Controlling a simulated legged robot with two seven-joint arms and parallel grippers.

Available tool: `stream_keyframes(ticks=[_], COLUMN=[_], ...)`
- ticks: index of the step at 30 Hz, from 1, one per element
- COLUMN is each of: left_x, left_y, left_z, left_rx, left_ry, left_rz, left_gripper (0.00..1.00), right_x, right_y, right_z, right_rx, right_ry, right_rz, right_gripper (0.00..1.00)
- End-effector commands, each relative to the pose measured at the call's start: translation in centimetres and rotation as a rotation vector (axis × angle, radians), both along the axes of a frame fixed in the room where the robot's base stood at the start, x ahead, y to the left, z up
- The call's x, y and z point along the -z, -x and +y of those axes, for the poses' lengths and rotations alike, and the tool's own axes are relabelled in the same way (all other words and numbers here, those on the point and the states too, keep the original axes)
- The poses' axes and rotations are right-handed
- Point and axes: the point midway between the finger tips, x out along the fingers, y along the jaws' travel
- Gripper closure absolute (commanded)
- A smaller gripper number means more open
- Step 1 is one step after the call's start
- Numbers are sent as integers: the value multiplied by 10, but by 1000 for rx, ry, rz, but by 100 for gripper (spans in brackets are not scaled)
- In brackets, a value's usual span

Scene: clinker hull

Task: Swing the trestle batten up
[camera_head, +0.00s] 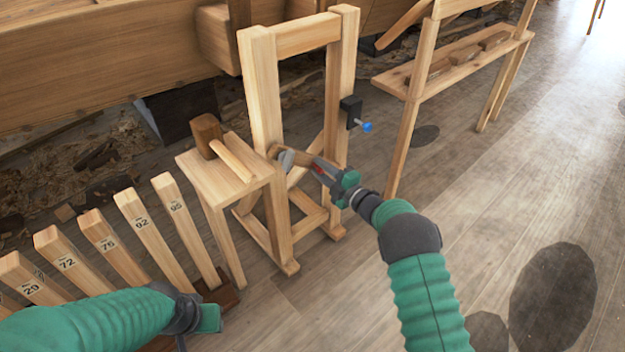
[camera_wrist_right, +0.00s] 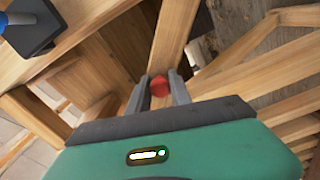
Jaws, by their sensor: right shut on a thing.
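The wooden trestle (camera_head: 262,90) stands upright, with two posts joined by a top rail. A light wooden batten (camera_head: 305,159) runs low across the gap from the left post, with a grey piece (camera_head: 287,160) near its left end. My right gripper (camera_head: 322,170) is shut on its right end. In the right wrist view the batten (camera_wrist_right: 175,40) leads away from between the fingers (camera_wrist_right: 160,90), with a red tip (camera_wrist_right: 159,86) between them. A black bracket (camera_head: 351,110) with a blue knob (camera_head: 367,127) sits on the right post, above the gripper. My left gripper (camera_head: 207,318) is low at left, its fingers unclear.
A small wooden stool (camera_head: 222,178) with a mallet (camera_head: 207,135) on it stands left of the trestle. Numbered upright boards (camera_head: 150,230) stand at lower left. A wooden bench (camera_head: 450,75) is at the back right. The floor at right is open.

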Motion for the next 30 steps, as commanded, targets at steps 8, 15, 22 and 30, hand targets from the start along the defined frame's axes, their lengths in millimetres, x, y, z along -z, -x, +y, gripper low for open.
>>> stream_keyframes(ticks=[8,15,22,30], left_x=[-9,-14,-17,-19], left_y=[0,0,0,0], left_z=[0,0,0,0], left_rx=[0,0,0,0], left_ry=[0,0,0,0], left_rz=[0,0,0,0], left_gripper=[64,64,64,64], right_x=[-37,-65,-85,-95], right_y=[-14,-19,-21,-22], right_z=[-18,-26,-28,-29], right_rx=[1,1,1,0], right_ry=[212,375,486,549], right_rz=[-157,-276,-358,-404], right_gripper=[100,100,100,100])
